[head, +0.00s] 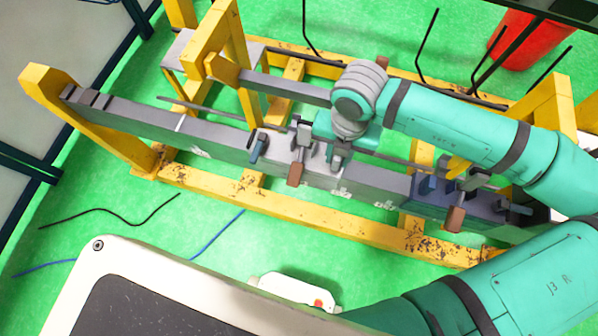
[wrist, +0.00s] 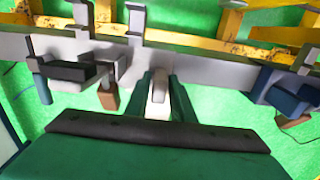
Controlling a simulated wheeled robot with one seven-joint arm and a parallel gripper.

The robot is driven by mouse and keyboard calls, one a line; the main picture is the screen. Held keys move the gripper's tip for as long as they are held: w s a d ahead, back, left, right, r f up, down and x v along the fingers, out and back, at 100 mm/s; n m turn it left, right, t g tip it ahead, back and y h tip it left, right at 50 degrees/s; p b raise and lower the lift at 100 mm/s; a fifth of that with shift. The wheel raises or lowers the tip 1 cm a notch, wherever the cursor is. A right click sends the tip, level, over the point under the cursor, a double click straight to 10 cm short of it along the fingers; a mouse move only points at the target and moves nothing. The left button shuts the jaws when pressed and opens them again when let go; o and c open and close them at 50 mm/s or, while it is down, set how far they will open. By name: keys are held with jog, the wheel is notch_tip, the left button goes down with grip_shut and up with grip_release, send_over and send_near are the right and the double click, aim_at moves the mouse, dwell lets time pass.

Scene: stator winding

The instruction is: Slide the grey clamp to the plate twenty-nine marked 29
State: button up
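A long grey beam (head: 225,147) runs across the head view and carries several clamps and plates. My gripper (head: 338,150) is low over the beam's middle. In the wrist view my gripper's teal fingers (wrist: 165,92) stand on either side of a light grey upright piece (wrist: 158,86), which may be part of the grey clamp. I cannot tell whether they grip it. Just left of my gripper is a grey bracket (head: 303,134) with a brown handle (head: 295,174); the handle also shows in the wrist view (wrist: 108,95). White plate markings (head: 341,190) are too small to read.
A blue handle (head: 258,147) stands left of the brown one. Right along the beam are blue blocks (head: 428,184) and another brown handle (head: 455,218). A yellow frame (head: 290,208) surrounds the beam. A thin grey rod (head: 220,110) runs behind it.

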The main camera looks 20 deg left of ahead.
jog(key=shift+s+a, duration=0.2)
jog(key=shift+a, duration=0.3)
jog(key=shift+d, duration=0.4)
jog(key=shift+o, duration=1.4)
jog(key=shift+w, duration=0.1)
